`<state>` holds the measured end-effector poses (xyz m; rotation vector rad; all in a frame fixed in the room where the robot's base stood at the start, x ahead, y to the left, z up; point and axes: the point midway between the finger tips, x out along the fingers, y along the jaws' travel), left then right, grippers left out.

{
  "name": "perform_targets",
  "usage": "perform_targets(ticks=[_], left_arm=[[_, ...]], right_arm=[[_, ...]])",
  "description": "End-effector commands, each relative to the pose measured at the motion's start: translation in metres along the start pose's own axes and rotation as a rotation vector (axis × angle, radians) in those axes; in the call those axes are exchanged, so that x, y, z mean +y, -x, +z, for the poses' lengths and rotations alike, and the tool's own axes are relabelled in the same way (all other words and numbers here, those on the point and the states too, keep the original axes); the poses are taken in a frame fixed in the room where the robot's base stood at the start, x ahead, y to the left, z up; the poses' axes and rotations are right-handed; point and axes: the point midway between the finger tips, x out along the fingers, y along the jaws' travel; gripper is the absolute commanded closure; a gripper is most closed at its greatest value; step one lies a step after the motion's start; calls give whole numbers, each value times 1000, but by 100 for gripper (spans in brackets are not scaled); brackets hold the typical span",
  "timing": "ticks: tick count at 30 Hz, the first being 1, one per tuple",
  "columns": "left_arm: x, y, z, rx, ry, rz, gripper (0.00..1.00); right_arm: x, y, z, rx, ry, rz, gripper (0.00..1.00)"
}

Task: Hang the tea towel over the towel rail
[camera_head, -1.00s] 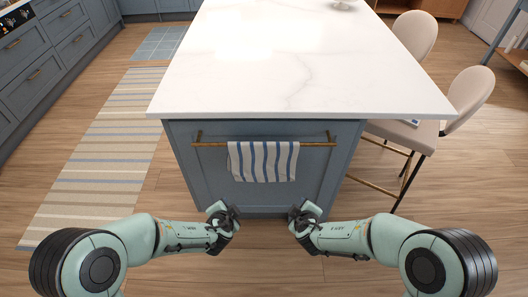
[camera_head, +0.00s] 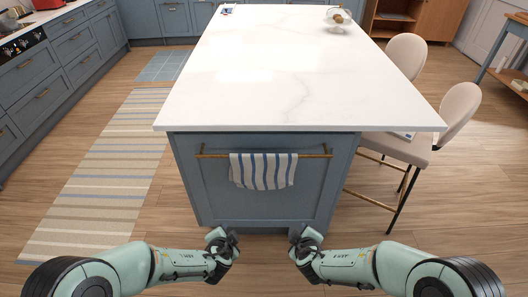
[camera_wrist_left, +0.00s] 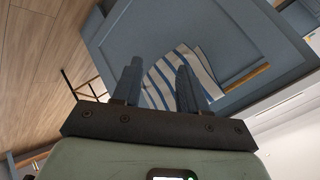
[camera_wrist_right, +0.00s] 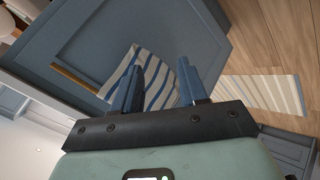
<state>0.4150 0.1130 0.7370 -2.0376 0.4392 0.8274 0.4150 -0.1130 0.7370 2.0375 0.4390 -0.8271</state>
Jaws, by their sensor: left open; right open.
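The tea towel (camera_head: 262,171) is white with blue stripes. The towel also shows behind the fingers in the left wrist view (camera_wrist_left: 163,75) and the right wrist view (camera_wrist_right: 152,70). My left gripper (camera_head: 232,240) is open and empty, below and in front of the towel. My right gripper (camera_head: 297,237) is open and empty, below and to the right of it. Neither touches the towel.
The island's white worktop (camera_head: 290,75) overhangs the panel above the rail. Cream bar stools (camera_head: 455,115) stand along its right side. A striped runner (camera_head: 110,170) lies on the floor at left. A glass bowl (camera_head: 338,17) stands at the worktop's far end. Floor before the panel is clear.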

Motion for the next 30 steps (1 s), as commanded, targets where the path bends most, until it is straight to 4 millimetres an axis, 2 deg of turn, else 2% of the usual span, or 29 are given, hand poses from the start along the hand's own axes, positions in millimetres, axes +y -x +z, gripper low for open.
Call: perform_targets(ticks=[5,8,11,14,15,18,21,24,27,30], left_arm=[[1,0,1,-2,1,3,57],[13,-4,13,-37,14,44,57],[45,-8,43,-126,55,155,57],[100,-6,86,-252,145,340,57],[123,-2,101,-300,191,420,57],[177,13,128,-394,333,602,57],[221,29,143,-460,500,744,57],[255,42,151,-508,688,835,57],[279,49,158,-548,879,868,57],[295,50,169,-588,1051,844,57]], right_arm=[[-1,0,1,-2,-1,-3,57],[-13,-3,13,-37,-14,-44,57],[-45,-8,43,-127,-56,-153,57],[-99,-6,86,-254,-144,-336,57],[-123,-2,101,-302,-192,-416,57],[-177,12,129,-397,-332,-597,57],[-221,29,144,-464,-500,-738,57],[-255,42,152,-511,-686,-830,57],[-279,48,159,-552,-879,-863,57],[-295,50,170,-591,-1050,-840,57]])
